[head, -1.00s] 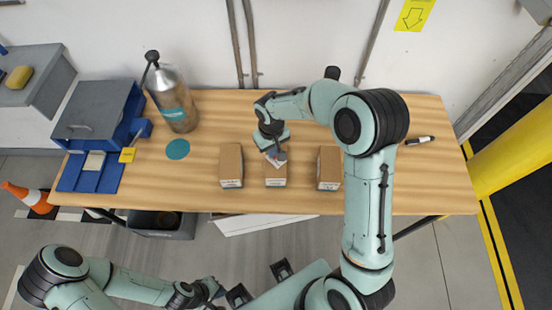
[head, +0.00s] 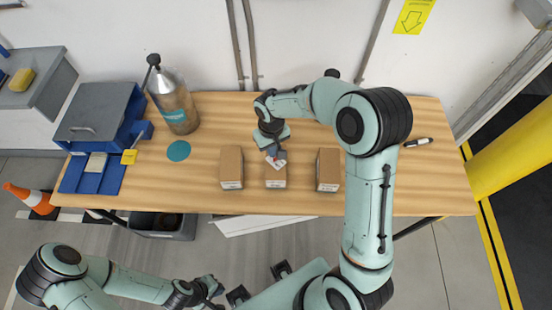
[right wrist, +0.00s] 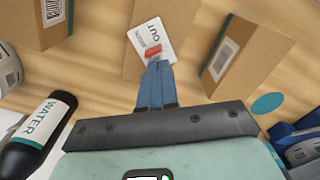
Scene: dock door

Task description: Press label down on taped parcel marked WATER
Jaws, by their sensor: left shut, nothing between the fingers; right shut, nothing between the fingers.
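Three brown parcels stand in a row on the wooden table: left (head: 231,168), middle (head: 275,176) and right (head: 328,170). Their front markings are too small to read, so I cannot tell which says WATER. A white label (head: 278,162) with a red mark lies on the middle parcel's top; it also shows in the right wrist view (right wrist: 150,38), partly hidden by my fingers. My right gripper (head: 273,150) is shut, fingertips at the label's edge; I cannot tell whether they touch it. My left gripper (head: 216,289) is shut and empty, low in front of the table.
A dark bottle (right wrist: 37,135) labelled WATER stands near the right parcel, mostly behind my right arm in the head view. A metal bottle (head: 175,102), teal disc (head: 178,151) and blue drawer unit (head: 103,120) are at left. A marker (head: 418,142) lies at right.

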